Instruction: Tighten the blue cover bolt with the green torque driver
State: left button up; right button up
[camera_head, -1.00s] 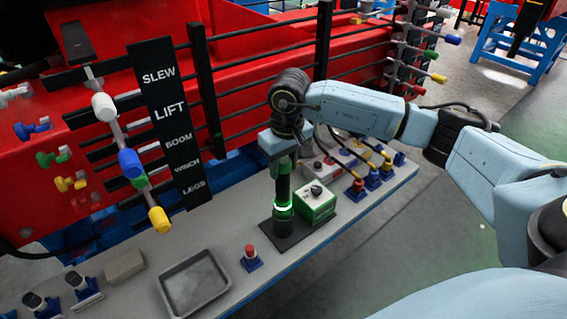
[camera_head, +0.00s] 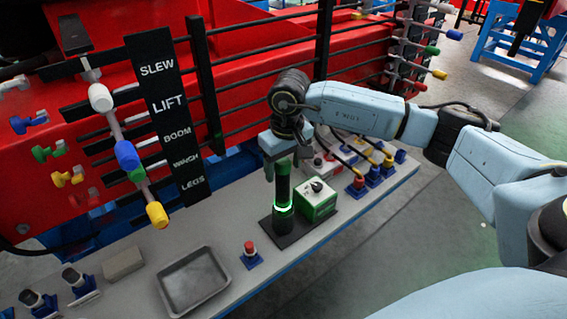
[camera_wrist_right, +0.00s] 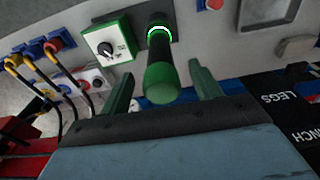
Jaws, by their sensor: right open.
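The green torque driver (camera_head: 283,190) stands upright on a dark base plate (camera_head: 290,232), with a black grip and a glowing green ring. My right gripper (camera_head: 278,150) is open just above the driver's top. In the right wrist view, the driver (camera_wrist_right: 162,80) rises between the two spread fingers of my right gripper (camera_wrist_right: 160,72), apart from both. A blue T-shaped bolt head (camera_head: 29,122) shows at the far left on the red machine, likely the blue cover bolt. My left gripper is not in view.
A green box with a dial (camera_head: 317,201) stands close right of the driver. An empty grey tray (camera_head: 222,290), a red button (camera_head: 249,247) and blue-based plugs with cables (camera_head: 373,178) are on the bench. Levers and a label board (camera_head: 166,110) rise at left.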

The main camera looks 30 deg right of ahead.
jog(key=shift+r, duration=0.1)
jog(key=shift+s+r+p, duration=0.15)
jog(key=shift+r+p, duration=1.25)
jog(key=shift+r, duration=1.1)
notch_tip(320, 180, up, 13)
jog(key=s, duration=0.1)
jog(key=shift+r+b, duration=0.15)
jog(key=shift+b, duration=0.15)
jog(key=shift+s+d, duration=0.15)
